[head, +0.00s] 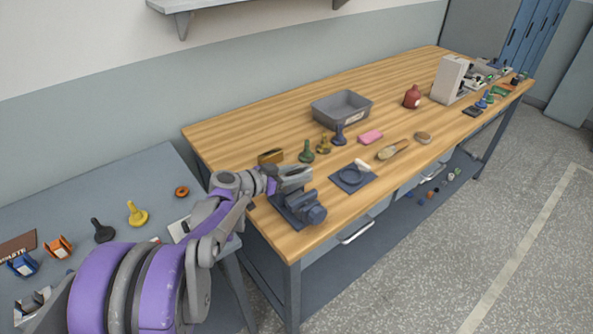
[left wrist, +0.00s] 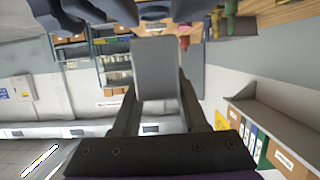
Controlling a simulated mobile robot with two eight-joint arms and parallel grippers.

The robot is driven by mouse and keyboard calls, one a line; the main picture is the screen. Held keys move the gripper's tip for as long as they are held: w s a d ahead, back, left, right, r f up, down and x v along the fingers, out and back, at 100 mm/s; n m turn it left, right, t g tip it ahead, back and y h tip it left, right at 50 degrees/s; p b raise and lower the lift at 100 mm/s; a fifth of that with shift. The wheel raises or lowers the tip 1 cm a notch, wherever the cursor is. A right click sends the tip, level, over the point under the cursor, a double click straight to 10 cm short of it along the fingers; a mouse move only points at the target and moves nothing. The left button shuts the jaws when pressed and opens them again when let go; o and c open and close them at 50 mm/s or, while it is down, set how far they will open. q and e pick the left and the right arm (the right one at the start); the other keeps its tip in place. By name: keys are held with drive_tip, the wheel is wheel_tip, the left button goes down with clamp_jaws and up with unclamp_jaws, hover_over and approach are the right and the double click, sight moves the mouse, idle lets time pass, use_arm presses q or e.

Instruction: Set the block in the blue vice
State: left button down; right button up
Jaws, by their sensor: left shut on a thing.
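The blue vice (head: 308,213) stands near the front left corner of the wooden bench, its round end toward the front edge. My left gripper (head: 277,178) is at the vice's upper end. It is shut on a grey block (left wrist: 155,70), which shows between the two fingers in the left wrist view. In the head view the block (head: 294,173) appears as a grey shape just above the vice; I cannot tell whether it sits between the jaws. Dark blue-grey parts, probably the vice (left wrist: 75,12), show at the top of the left wrist view. My right gripper is not in view.
Close by are a brown object (head: 270,157), a green peg-shaped piece (head: 307,153) and a blue mat (head: 370,183) with a ring. Behind stand a grey bin (head: 342,107) and a red bottle (head: 412,97).

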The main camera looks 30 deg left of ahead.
sight(297, 186)
use_arm(q)
drive_tip(key=shift+f+b, duration=1.4)
drive_tip(key=shift+f, duration=1.2)
drive_tip(key=shift+c, duration=1.8)
unclamp_jaws()
drive_tip(key=v, duration=1)
drive_tip(key=shift+s+r, duration=0.15)
drive_tip(key=shift+s, duration=0.25)
